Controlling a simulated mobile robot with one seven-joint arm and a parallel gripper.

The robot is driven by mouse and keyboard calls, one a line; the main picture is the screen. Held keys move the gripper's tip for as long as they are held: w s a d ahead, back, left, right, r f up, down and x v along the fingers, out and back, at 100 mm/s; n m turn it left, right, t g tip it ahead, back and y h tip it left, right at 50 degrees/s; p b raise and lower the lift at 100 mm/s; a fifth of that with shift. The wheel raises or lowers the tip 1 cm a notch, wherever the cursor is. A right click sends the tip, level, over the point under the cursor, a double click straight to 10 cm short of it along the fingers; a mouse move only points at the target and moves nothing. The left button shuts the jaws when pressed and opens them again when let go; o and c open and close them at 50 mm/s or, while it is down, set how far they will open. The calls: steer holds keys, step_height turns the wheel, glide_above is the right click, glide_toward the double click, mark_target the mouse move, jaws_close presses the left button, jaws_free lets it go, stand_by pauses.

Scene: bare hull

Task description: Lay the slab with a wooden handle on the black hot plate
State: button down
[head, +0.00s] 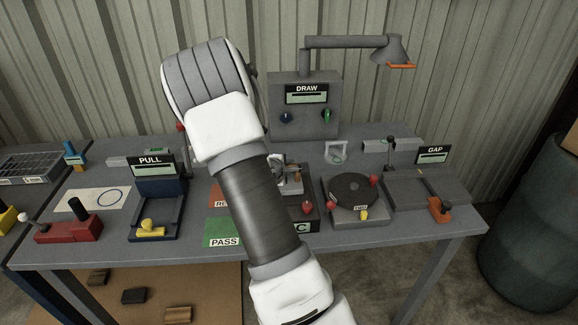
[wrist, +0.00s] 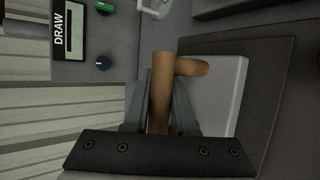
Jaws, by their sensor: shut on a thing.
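My gripper (wrist: 160,100) shows in the wrist view, with its two fingers shut on the wooden handle (wrist: 161,75). The handle has an upright part between the fingers and a short arm to the right. The pale grey slab (wrist: 225,95) extends to the right of the handle. Under or behind the slab is a flat dark surface (wrist: 272,75), which may be the black hot plate; I cannot tell whether they touch.
The grey DRAW box (head: 305,110) with a lamp stands at the back. A round black turntable (head: 350,187) with red and yellow knobs is right of my arm. The PULL fixture (head: 158,205) and a red block (head: 68,229) stand left. A blue barrel (head: 530,235) stands right.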

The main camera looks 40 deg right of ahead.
steer(key=shift+f, duration=0.15)
steer(key=c, duration=0.7)
jaws_free()
steer(key=shift+f, duration=0.1)
steer(key=shift+c, duration=0.2)
